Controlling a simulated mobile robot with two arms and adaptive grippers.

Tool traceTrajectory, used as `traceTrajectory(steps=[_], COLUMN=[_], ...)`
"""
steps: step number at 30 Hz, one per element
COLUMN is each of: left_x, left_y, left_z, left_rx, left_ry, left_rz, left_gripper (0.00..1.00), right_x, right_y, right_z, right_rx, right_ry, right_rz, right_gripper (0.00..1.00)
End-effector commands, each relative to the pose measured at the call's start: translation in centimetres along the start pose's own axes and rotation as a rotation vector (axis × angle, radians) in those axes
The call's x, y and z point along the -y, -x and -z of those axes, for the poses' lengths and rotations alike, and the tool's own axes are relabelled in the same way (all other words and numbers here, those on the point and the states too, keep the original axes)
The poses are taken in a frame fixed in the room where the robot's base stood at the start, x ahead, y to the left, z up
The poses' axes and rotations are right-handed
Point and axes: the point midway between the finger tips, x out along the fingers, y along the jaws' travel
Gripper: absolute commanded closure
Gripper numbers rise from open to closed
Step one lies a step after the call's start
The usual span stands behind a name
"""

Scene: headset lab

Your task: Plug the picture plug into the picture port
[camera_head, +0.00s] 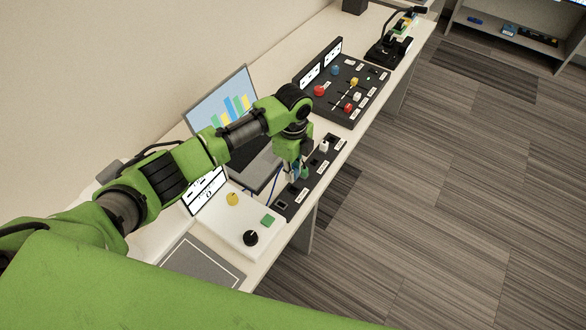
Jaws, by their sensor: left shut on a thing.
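My left gripper (297,168) points down over the black port strip (291,203) on the long table, near the strip's middle. It is shut on a small plug, which I take for the picture plug; the fingers hide most of it. A thin blue cable (272,183) runs close by on the left. The strip has dark sockets and white labels, too small to read, so I cannot tell which is the picture port. I cannot tell whether the plug touches the strip. A small white piece (324,146) stands at the strip's far part. My right gripper is out of view.
A laptop (221,100) stands behind my arm. A white panel (228,222) with yellow, green and black controls lies nearer. A black control panel (340,107) with coloured knobs stands beyond the strip. A grey mat (201,263) lies at the near end. Floor is clear at right.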

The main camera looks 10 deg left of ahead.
Motion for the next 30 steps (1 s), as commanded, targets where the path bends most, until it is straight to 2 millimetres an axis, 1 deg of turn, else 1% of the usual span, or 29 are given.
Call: traceTrajectory(steps=[5, 8, 21, 25, 30], left_x=[0.0, 0.1, 0.6, 0.8, 0.9], left_y=[0.0, -0.4, -4.4, -5.3, -5.9], left_z=[0.0, 0.0, -0.4, -0.5, -0.5], left_rx=[0.0, 0.0, 0.0, 0.001, 0.001], left_ry=[0.0, 0.0, 0.001, 0.0, 0.0], left_rz=[0.0, 0.0, 0.001, 0.001, 0.003], left_gripper=[0.99, 0.99, 0.99, 0.99, 0.99], right_x=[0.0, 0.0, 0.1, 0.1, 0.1], right_y=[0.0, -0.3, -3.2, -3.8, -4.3], right_z=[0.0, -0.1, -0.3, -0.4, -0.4], right_rx=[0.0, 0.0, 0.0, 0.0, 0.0], right_ry=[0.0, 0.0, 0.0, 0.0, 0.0], right_rz=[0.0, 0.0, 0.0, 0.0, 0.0], right_gripper=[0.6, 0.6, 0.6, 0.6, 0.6])
